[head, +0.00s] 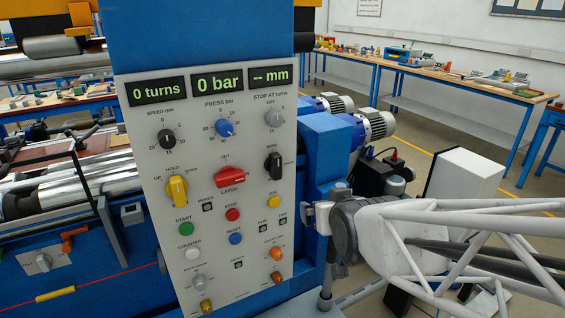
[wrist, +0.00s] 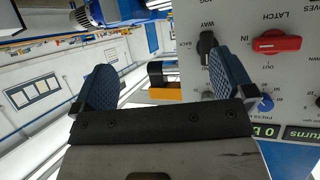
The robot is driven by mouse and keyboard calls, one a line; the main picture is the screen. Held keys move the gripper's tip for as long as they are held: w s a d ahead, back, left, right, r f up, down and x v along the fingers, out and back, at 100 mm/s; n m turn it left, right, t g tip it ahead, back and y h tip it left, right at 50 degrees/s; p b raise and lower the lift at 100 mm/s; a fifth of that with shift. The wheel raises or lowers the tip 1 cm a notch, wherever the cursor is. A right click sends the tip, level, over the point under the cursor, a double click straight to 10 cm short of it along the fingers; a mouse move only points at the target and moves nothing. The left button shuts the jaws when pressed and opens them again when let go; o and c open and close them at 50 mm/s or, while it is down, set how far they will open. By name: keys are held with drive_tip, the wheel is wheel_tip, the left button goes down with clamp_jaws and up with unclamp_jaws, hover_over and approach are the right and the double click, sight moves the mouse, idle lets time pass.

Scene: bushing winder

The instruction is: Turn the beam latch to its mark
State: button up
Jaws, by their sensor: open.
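The beam latch is a red bar knob (head: 230,177) labelled LATCH, in the middle of the grey control panel. In the head view it lies nearly level, with OUT printed above and IN at its right. In the wrist view the latch (wrist: 277,42) appears upside down at the upper right, beyond the right finger. In the head view my gripper (head: 309,214) is just right of the panel's edge, seen side-on.
A black WAY knob (head: 273,166) is right of the latch and a yellow HOLD knob (head: 177,189) left. Red STOP (head: 232,214) and other buttons lie below. Displays (head: 217,82) read 0 turns, 0 bar and -- mm. Blue motors (head: 370,126) stand behind the panel's right side.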

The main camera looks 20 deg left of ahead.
drive_tip(key=a+r+n+t+y, duration=0.1)
drive_tip(key=a+n+y, duration=0.15)
drive_tip(key=a, duration=0.75)
drive_tip(key=y, duration=0.5)
approach(231, 177)
drive_tip(key=x, duration=0.3)
drive_tip(key=shift+s+d+n+t+h, duration=0.1)
drive_tip(key=shift+s+n+t+h, duration=0.15)
drive_tip(key=shift+n+t, duration=0.2)
drive_tip(key=shift+w, duration=0.15)
drive_tip(key=shift+x, duration=3.8)
drive_tip(key=shift+f, duration=0.1)
drive_tip(key=c, duration=0.9)
